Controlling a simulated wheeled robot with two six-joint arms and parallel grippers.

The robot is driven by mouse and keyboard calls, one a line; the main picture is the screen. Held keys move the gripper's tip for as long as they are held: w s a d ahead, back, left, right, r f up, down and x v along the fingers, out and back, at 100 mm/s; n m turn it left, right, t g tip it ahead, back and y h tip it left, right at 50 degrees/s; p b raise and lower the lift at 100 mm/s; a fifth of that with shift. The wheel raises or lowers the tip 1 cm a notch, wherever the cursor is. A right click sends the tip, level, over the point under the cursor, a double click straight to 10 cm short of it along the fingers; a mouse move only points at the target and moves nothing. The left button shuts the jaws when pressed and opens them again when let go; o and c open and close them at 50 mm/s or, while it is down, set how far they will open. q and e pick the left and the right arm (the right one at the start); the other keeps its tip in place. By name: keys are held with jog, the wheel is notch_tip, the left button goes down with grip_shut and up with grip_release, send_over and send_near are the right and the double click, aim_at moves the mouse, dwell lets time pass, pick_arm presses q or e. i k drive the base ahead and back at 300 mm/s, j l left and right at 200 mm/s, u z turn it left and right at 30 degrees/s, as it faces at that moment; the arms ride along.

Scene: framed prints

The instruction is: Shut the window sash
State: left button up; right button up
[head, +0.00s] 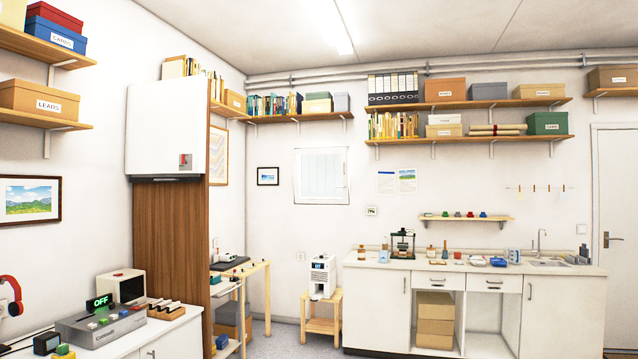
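A small white window (321,176) with a pale pane is set in the back wall, left of the middle of the head view. Its sash looks a little skewed against the frame, as if standing slightly ajar, but it is too small to tell how far. Something small, perhaps a handle, shows at its right edge. Neither of my grippers is in view.
A white machine on a wooden stand (322,297) stands on the floor below the window. A long white counter (380,305) with tools runs to the right. A tall wood-sided cabinet (170,240) and side bench stand left. Little floor shows.

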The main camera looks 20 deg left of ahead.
aim_at(342, 150)
jog(key=u, duration=0.8)
jog(key=i+j+u, duration=0.1)
jog(key=j, duration=0.3)
jog(key=i+j, duration=0.2)
jog(key=j, duration=0.2)
jog(key=i+j+u, duration=0.15)
jog(key=j, duration=0.25)
jog(key=i+j, duration=0.2)
jog(key=j, duration=0.2)
jog(key=i+j+z, duration=0.1)
jog(key=i+z, duration=0.15)
jog(key=i, duration=0.2)
jog(key=i+j+z, duration=0.2)
jog(key=i, duration=0.2)
jog(key=i+j+z, duration=0.25)
jog(key=i, duration=0.2)
jog(key=i+z, duration=0.15)
jog(key=i, duration=1.85)
jog(key=i+l, duration=0.1)
jog(key=i, duration=0.9)
jog(key=i+u, duration=0.15)
jog(key=i, duration=0.85)
